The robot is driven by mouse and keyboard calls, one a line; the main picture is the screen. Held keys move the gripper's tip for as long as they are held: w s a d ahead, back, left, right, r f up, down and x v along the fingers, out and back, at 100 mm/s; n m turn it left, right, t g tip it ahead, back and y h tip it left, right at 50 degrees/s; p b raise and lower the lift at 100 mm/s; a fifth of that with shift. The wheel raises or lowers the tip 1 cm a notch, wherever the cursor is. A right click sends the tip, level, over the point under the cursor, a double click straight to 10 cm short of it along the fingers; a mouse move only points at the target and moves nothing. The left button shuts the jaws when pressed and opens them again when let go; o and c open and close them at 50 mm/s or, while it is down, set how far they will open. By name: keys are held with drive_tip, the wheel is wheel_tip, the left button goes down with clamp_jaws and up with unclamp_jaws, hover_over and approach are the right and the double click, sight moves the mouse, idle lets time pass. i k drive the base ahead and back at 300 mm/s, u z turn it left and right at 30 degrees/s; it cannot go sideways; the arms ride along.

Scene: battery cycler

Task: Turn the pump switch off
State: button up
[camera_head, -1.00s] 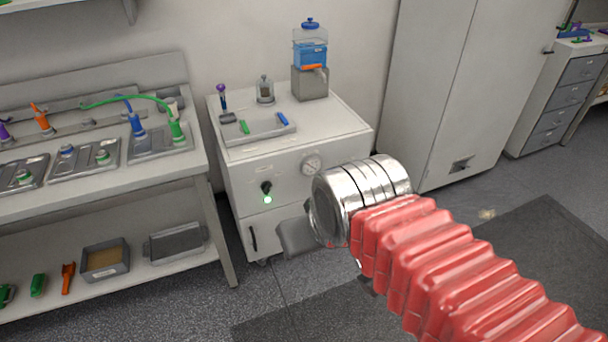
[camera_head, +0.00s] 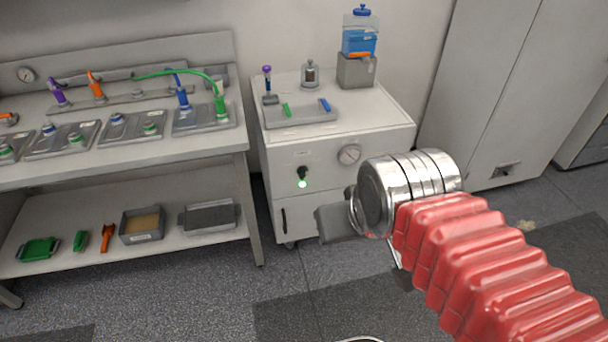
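The pump switch (camera_head: 303,171) is a small black knob on the front of the white pump cabinet (camera_head: 330,205), left of a round gauge. A green light (camera_head: 303,184) glows just below it. My gripper (camera_head: 335,223) is a grey shape at the end of my red-sleeved arm, in front of the cabinet's lower front, below and right of the switch and apart from it. The metal wrist hides most of it, so I cannot tell whether its fingers are open or shut.
A gauge (camera_head: 349,154) sits right of the switch. A tray (camera_head: 300,113), a small jar (camera_head: 310,75) and a blue-filled container (camera_head: 359,42) stand on the cabinet. A workbench (camera_head: 120,165) with a lower shelf stands left. Open floor lies in front.

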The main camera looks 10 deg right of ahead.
sight(302, 171)
drive_tip(key=z, duration=0.25)
drive_tip(key=k, duration=0.5)
drive_tip(key=u, duration=1.25)
drive_tip(key=i, duration=1)
drive_tip(key=u, duration=0.05)
